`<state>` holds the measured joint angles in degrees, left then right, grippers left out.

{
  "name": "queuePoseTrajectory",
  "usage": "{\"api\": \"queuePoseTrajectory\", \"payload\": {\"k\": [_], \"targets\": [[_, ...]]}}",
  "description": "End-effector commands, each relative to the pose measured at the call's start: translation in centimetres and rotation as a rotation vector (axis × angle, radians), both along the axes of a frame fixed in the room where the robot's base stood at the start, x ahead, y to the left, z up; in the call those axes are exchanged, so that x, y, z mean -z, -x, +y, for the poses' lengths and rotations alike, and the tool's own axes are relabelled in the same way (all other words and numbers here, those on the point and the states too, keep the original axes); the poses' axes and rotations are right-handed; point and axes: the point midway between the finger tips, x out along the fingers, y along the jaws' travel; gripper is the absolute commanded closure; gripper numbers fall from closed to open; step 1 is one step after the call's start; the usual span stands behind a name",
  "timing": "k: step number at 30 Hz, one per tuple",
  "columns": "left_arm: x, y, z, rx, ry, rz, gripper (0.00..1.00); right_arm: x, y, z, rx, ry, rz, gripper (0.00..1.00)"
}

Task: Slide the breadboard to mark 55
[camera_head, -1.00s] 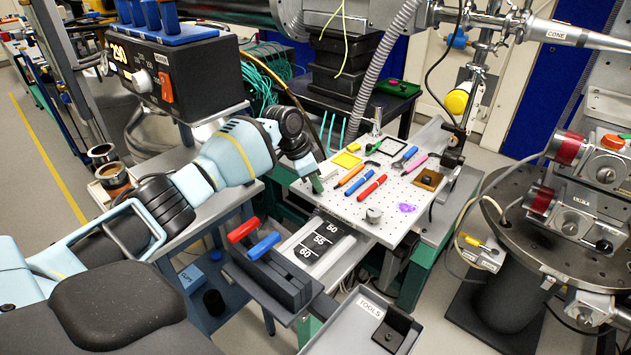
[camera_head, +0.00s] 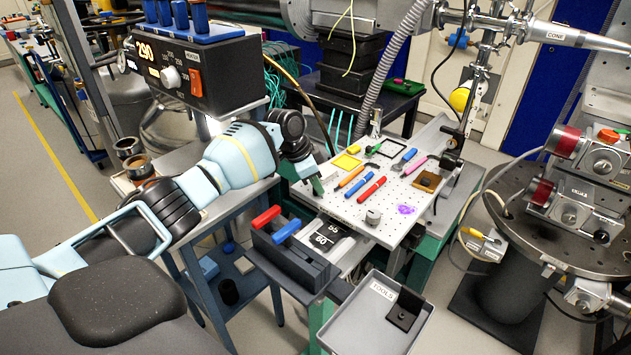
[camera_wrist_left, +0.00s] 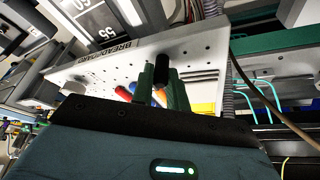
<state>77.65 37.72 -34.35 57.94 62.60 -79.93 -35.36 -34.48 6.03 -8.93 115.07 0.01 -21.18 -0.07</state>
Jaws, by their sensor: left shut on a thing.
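The breadboard (camera_head: 385,210) is a pale perforated plate with tools on it, in the middle of the head view. Its lettered front edge (camera_wrist_left: 105,52) shows in the left wrist view. The black-and-white scale (camera_head: 338,246) lies in front of it; mark 60 is clear and mark 55 is right by the board's edge. My left gripper (camera_head: 317,184) is at the board's near-left corner. In the wrist view its green fingers (camera_wrist_left: 158,84) are shut around a black upright peg (camera_wrist_left: 162,68) at the board. My right gripper is not in view.
A dark block with red and blue handles (camera_head: 290,260) stands left of the scale. A grey TOOLS tray (camera_head: 365,320) is in front. A round metal table (camera_head: 560,240) is at right.

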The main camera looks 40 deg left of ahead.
Motion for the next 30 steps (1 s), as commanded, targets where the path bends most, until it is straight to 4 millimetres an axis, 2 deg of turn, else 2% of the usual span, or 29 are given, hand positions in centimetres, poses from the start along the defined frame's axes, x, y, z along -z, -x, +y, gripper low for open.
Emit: {"api": "queuePoseTrajectory", "payload": {"k": [5,6,11,20,23,30], "targets": [[0.0,0.0,0.0,-0.001,-0.002,0.001,1.00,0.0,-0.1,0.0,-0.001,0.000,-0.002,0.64],[0.0,0.0,0.0,-0.001,-0.002,0.001,0.83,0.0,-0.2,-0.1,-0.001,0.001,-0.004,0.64],[0.0,0.0,0.0,0.000,-0.001,0.000,0.63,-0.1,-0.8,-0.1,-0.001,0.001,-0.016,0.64],[-0.3,0.0,0.1,-0.001,-0.002,-0.003,0.63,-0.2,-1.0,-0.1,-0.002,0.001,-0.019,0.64],[-1.1,0.2,0.3,-0.001,-0.002,-0.004,0.63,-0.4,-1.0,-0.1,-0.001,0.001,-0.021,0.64],[-4.6,1.4,1.2,-0.001,-0.002,-0.004,0.63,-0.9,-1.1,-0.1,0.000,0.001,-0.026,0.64]]}}
